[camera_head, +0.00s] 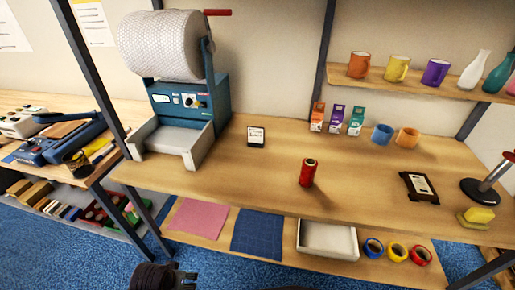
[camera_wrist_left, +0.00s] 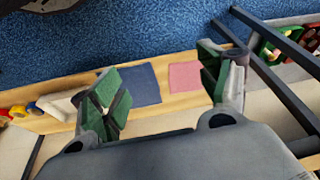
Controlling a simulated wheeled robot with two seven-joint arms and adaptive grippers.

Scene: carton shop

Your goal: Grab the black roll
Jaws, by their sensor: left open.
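I cannot pick out a black roll for certain in either view. In the head view, a dark, roughly cylindrical thing (camera_head: 79,165) lies at the front of the left bench, but it is too small to name surely. A red roll (camera_head: 307,172) stands upright in the middle of the table. My left gripper (camera_head: 172,279) shows only in part at the bottom edge of the head view. In the left wrist view its green-padded fingers (camera_wrist_left: 162,88) are wide apart, with nothing between them. My right gripper is not in view.
Blue, yellow and red rolls (camera_head: 397,252) lie on the lower shelf beside a white tray (camera_head: 328,240) and blue and pink sheets (camera_head: 258,233). A blue machine with bubble wrap (camera_head: 165,45) stands at the table's left. The front middle of the table (camera_head: 235,185) is clear.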

